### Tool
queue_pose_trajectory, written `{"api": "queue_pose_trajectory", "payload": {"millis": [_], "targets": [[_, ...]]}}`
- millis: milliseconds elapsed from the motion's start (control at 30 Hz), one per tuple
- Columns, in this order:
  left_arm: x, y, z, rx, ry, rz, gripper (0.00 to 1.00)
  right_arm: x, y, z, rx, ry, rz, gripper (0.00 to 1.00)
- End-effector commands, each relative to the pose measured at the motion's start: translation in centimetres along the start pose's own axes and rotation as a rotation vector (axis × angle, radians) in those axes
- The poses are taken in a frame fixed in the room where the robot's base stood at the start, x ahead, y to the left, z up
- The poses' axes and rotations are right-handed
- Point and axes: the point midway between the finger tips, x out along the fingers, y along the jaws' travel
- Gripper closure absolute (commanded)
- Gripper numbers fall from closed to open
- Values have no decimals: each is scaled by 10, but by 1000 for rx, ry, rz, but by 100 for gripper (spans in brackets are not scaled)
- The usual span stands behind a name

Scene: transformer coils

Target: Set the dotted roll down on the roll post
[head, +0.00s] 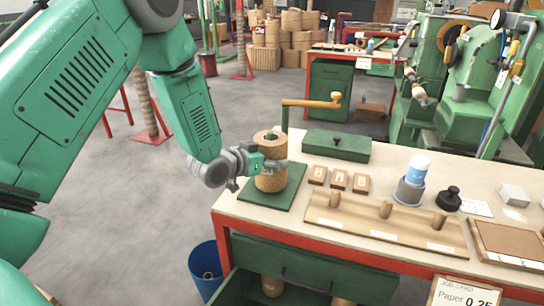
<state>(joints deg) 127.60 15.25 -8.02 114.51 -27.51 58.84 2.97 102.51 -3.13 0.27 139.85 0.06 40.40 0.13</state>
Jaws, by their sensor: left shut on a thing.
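The brown cylindrical roll (270,182) is upright at the left end of the workbench, over a green square base plate (293,190). Dots on it are too small to make out. My left gripper (272,163) comes in from the left and is shut on the roll's side at mid height. Dark green shows in the hole at the roll's top, seemingly the tip of the roll post (270,135). Whether the roll's underside touches the plate I cannot tell. My right gripper is not in view.
A green upright with a yellow arm (312,103) stands just behind the roll. A green lidded box (337,146), small brown blocks (339,180) and a wooden board with pegs (385,222) lie to the right. A blue bin (206,272) stands on the floor below.

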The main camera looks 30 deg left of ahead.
Motion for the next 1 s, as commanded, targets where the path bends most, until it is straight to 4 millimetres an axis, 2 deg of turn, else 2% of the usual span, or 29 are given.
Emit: {"api": "queue_pose_trajectory", "payload": {"millis": [367, 400, 433, 467, 767, 867, 1000], "targets": [[1, 0, 0, 0, 5, 0, 73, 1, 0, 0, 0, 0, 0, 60], [1, 0, 0, 0, 5, 0, 14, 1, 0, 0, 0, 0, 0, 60], [1, 0, 0, 0, 5, 0, 4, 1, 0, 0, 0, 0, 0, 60], [1, 0, 0, 0, 5, 0, 0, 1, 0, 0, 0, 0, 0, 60], [-2, -1, 3, -1, -2, 0, 0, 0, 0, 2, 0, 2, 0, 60], [-12, -1, 2, -2, -1, -1, 0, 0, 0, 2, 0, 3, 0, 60], [-39, -1, 2, -3, 0, -1, 0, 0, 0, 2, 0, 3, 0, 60]]}}
